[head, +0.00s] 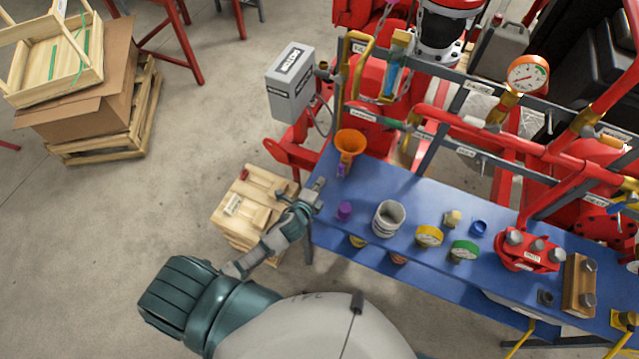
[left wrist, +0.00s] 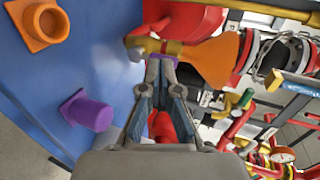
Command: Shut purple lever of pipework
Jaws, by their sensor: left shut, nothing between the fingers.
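A small purple lever (head: 341,171) shows below the orange funnel (head: 350,141) at the left end of the blue bench. In the left wrist view a strip of the purple lever (left wrist: 170,61) lies right at my fingertips, beside the brass fitting under the funnel (left wrist: 215,62). The fingers hide part of it, and I cannot tell its angle or whether they touch it. My left gripper (head: 318,188) is shut and empty, just left of and below the lever; its fingers (left wrist: 160,72) also show in the left wrist view. My right gripper is out of view.
Red pipework (head: 510,148) runs behind. A wooden crate (head: 236,209) stands on the floor left of the bench.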

